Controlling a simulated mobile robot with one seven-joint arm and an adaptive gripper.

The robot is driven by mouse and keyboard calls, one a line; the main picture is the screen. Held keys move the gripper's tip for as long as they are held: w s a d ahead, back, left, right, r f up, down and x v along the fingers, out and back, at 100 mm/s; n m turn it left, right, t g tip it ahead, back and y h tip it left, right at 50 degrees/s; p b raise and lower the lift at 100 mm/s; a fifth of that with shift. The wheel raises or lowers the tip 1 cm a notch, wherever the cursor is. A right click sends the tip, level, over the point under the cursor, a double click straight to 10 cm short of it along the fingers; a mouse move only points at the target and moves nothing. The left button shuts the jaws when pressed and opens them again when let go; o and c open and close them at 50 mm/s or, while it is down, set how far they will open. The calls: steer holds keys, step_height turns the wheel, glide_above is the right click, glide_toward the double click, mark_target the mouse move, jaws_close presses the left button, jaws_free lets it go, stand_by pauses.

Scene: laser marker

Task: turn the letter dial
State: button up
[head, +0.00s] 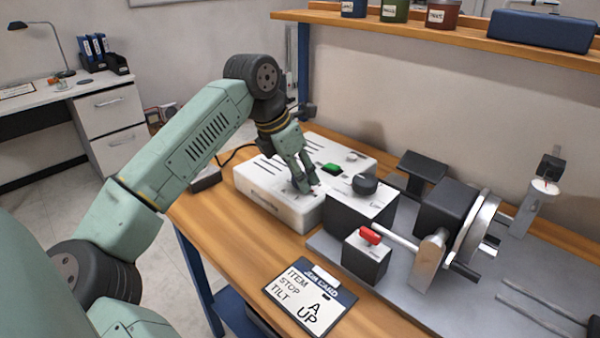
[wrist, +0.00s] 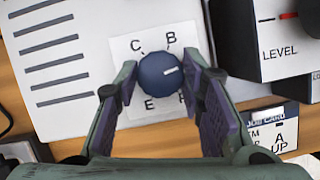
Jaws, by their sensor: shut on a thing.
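The letter dial (wrist: 160,82) is a dark blue round knob on a white plate with letters around it. C, B and E are readable; a letter at lower right is partly covered. Its short white pointer mark points right and slightly up, towards my right finger, which hides any letter there. My gripper (wrist: 164,68) is shut on the dial, one finger on each side. In the head view my gripper (head: 308,186) reaches down to the top of the white machine box (head: 262,204) and hides the dial. The job card (head: 310,300) reads STOP A and TILT UP.
A dark box with a black knob (head: 365,184) stands right of my gripper; its LEVEL label (wrist: 280,52) shows in the wrist view. A small box with a red switch (head: 370,236) and a rotary fixture (head: 446,208) stand further right. A green button (head: 332,168) lies behind my gripper.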

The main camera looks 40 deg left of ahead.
steer(key=shift+m+h, duration=0.3)
steer(key=shift+m, duration=0.7)
steer(key=o, duration=1.1)
steer(key=v, duration=1.2)
steer(key=shift+w+a+r, duration=0.1)
steer(key=shift+w, duration=0.15)
